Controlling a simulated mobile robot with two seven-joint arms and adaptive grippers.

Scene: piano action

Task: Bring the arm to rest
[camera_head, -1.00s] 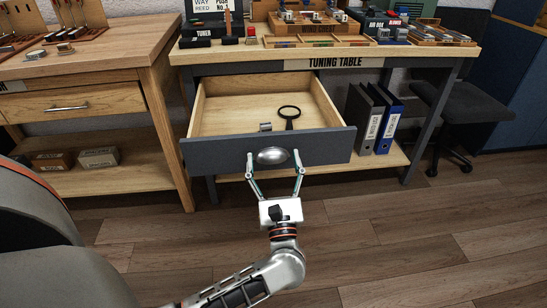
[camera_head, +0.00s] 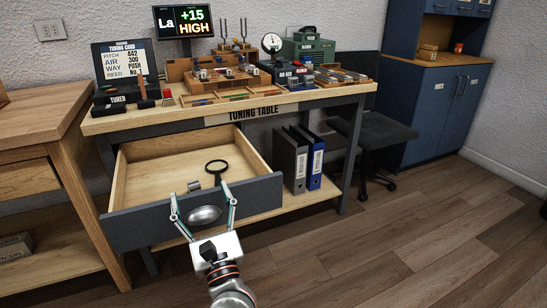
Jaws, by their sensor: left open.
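My left gripper (camera_head: 204,207) is open. Its two fingers stand on either side of the silver cup handle (camera_head: 204,215) on the drawer front; I cannot tell whether they touch it. The drawer (camera_head: 145,222) of the tuning table (camera_head: 222,112) is pulled out, its dark front towards me. Inside lie a black magnifying glass (camera_head: 217,168) and a small grey metal piece (camera_head: 194,186). My right gripper is not in view.
Grey and blue binders (camera_head: 291,160) stand on the shelf below the tabletop. A dark chair (camera_head: 375,130) and a blue cabinet (camera_head: 430,112) are to the right. A wooden bench (camera_head: 50,130) is at the left. The floor (camera_head: 400,235) at the front right is clear.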

